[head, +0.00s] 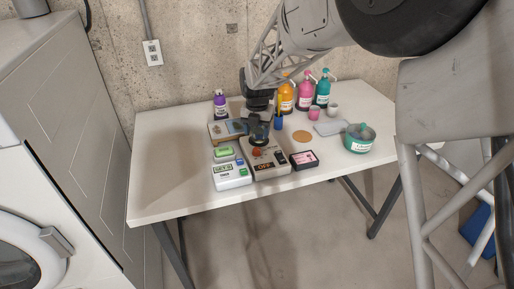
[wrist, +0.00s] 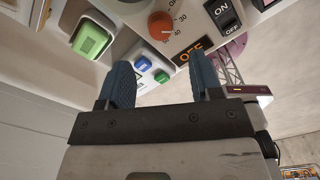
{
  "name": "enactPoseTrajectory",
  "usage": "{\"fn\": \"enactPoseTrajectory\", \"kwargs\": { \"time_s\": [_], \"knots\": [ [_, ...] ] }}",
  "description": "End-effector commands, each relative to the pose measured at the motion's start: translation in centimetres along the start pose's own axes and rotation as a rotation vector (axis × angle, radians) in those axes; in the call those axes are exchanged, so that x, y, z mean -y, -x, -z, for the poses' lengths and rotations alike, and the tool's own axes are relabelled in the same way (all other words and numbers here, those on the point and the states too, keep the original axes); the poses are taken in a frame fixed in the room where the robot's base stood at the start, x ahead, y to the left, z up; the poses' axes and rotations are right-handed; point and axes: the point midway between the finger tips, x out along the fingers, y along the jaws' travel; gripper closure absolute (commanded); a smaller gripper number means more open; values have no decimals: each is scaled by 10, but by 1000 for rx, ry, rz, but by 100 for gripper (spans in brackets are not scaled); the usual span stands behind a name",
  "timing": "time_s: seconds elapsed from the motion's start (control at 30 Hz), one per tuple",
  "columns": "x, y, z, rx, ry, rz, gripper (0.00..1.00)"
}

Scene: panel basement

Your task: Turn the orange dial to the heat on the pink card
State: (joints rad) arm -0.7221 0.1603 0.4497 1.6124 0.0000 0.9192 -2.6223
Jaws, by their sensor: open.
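The orange dial (head: 256,152) sits on a beige control box (head: 271,167) on the white table. In the wrist view the dial (wrist: 161,25) is close, with numbers such as 30 and 40 printed beside it. An orange-lit display (wrist: 187,51) next to it reads OFF. The pink card (head: 304,159) lies in a dark frame right of the box; its writing is too small to read. My gripper (head: 258,140) is just above and behind the dial. In the wrist view my gripper (wrist: 161,72) is open and empty, its blue fingers apart and the dial beyond their tips.
A white box with green and blue buttons (head: 232,175) and a green-topped block (head: 224,152) stand left. A black ON/OFF switch (wrist: 225,14) is beside the dial. The table's left is clear.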

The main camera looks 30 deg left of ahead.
Motion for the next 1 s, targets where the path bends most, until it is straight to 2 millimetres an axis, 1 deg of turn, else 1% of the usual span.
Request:
{"fn": "enactPoseTrajectory", "kwargs": {
  "time_s": [0.27, 0.47, 0.67, 1.0],
  "knots": [
    [0, 0, 0, 0, -1, 0, 41],
    [0, -8, 0, 0, -2, 0, 41],
    [0, -26, 1, -2, -2, 1, 41],
    [0, -65, 0, -1, -3, 0, 41]
  ]
}}
